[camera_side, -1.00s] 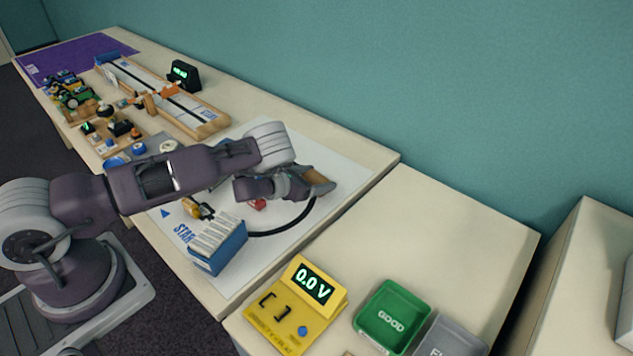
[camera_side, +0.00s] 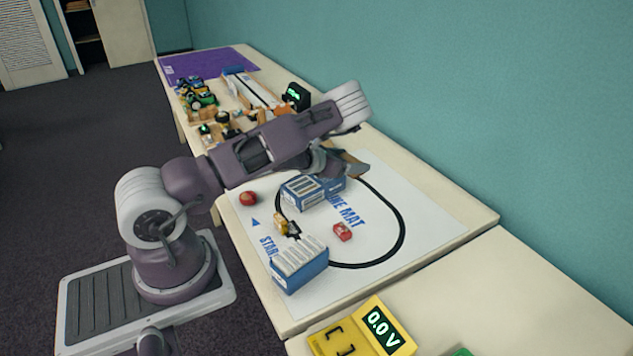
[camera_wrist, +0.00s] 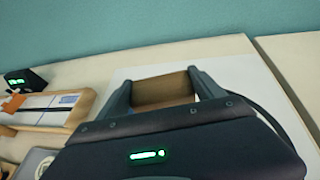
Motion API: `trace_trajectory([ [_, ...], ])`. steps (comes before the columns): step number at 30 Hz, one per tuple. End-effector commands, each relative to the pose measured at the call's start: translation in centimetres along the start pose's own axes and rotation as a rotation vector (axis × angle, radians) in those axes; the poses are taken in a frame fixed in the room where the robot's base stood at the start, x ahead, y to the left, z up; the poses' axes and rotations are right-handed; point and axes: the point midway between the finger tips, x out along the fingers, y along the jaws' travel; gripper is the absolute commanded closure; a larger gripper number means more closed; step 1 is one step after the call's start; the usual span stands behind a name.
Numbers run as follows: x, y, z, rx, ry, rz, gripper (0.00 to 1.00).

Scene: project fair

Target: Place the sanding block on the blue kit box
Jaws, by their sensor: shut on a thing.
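My gripper (camera_side: 347,163) is shut on a tan-brown block, the sanding block (camera_side: 354,167), over the far part of the white mat. In the wrist view the sanding block (camera_wrist: 163,91) sits between the two grey fingers (camera_wrist: 160,95). A blue box with a white striped top (camera_side: 303,192) stands just nearer than the gripper, with more blue (camera_side: 334,184) showing beside it under the wrist. Another blue box with a white ribbed top (camera_side: 300,265) stands at the mat's near edge. I cannot tell which is the kit box.
The white mat (camera_side: 430,215) has a black loop and bare room at right. On it are a red block (camera_side: 342,232), a red ball (camera_side: 248,198) and a small yellow item (camera_side: 281,224). A yellow meter (camera_side: 365,332) stands in front; a wooden track (camera_side: 250,93) lies behind.

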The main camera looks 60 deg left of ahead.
Motion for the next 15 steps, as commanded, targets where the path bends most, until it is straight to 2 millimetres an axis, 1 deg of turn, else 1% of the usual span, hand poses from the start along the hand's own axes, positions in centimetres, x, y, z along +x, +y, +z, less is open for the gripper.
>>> trace_trajectory([
  [1, -1.4, 3.0, -0.1, -0.021, 0.0, 0.05, 0.64],
  [3, -3.4, 6.1, -0.2, -0.045, -0.001, 0.102, 0.64],
  [6, -5.7, 9.2, -0.6, -0.071, -0.001, 0.157, 0.64],
  [9, -7.0, 10.9, -0.7, -0.085, -0.002, 0.188, 0.64],
  [11, -7.2, 11.3, -1.3, -0.089, 0.0, 0.195, 0.64],
  [15, -6.0, 11.4, -4.5, -0.091, 0.001, 0.196, 0.64],
])
